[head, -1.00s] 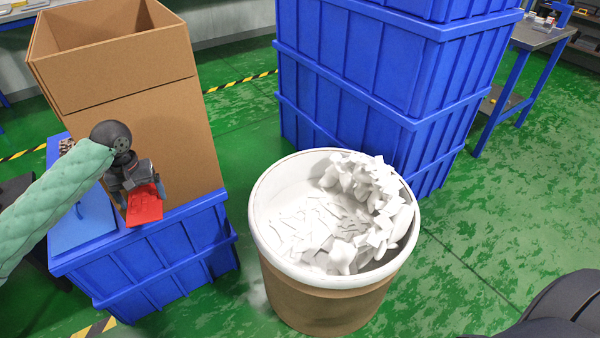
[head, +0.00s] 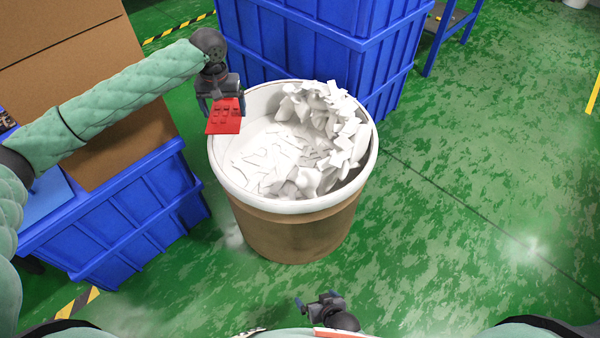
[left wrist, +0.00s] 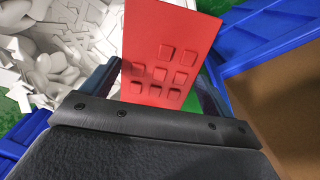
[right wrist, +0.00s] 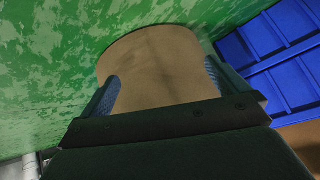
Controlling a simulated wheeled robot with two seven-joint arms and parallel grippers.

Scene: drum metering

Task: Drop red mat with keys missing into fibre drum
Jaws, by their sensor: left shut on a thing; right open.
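The red mat (head: 224,117) with raised key shapes is held by my left gripper (head: 222,102) at the left rim of the fibre drum. In the left wrist view the mat (left wrist: 165,50) stands out between the two fingers, and the key pattern has gaps. The fibre drum (head: 296,228) is brown with a white rim and liner, and has white scraps inside, heaped at its right. The mat appears above the drum's left edge; its height over the rim is hard to tell. My right gripper (head: 318,303) is open and empty, low in front of the drum, whose side (right wrist: 155,65) shows between its fingers.
A blue crate (head: 130,225) with a cardboard box (head: 60,60) on it stands left of the drum. A stack of blue crates (head: 320,45) stands right behind the drum. Green floor (head: 480,200) is free on the right.

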